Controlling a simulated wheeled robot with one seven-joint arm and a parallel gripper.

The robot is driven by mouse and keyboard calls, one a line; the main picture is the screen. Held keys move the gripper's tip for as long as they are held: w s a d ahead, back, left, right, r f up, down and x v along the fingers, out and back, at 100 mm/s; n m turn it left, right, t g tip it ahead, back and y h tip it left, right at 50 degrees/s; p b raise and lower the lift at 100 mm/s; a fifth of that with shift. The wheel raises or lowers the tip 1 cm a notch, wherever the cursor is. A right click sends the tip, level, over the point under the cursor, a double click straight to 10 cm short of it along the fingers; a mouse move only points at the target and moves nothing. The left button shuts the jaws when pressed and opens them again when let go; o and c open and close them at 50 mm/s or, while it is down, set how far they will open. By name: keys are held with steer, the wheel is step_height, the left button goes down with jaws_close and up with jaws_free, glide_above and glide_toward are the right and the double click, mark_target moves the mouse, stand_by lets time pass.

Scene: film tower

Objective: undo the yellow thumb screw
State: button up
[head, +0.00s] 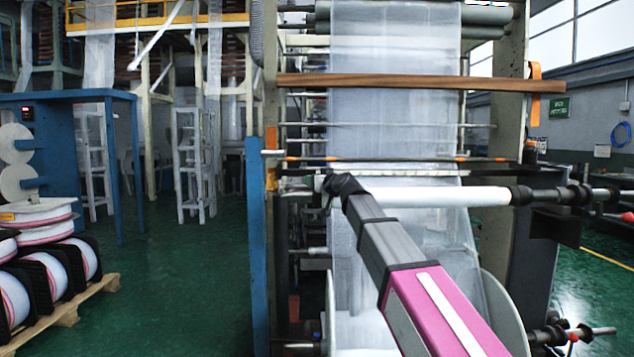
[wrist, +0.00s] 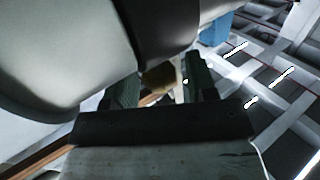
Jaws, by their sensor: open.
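A dull yellow-brown rounded piece (wrist: 160,79), which looks like the yellow thumb screw, shows in the wrist view between the two dark green fingers of my gripper (wrist: 162,84). It is dim and partly hidden under a large pale grey form. The fingers are apart, one on each side of it; I cannot tell whether either touches it. In the head view my grey and pink arm reaches up to the left end of the white roller (head: 440,196). My gripper there is small and dark, and I cannot make out the screw in that view.
A film web (head: 395,110) hangs down the tower behind my arm. A brown bar (head: 400,83) crosses above, and a blue post (head: 257,240) stands to the left. Reels on a pallet (head: 70,312) sit at far left. Green floor (head: 185,290) is clear between.

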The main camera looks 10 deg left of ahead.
steer(key=shift+s, duration=0.1)
steer(key=v, duration=1)
steer(key=shift+s+d, duration=0.15)
steer(key=shift+d, duration=0.15)
steer(key=shift+r, duration=0.1)
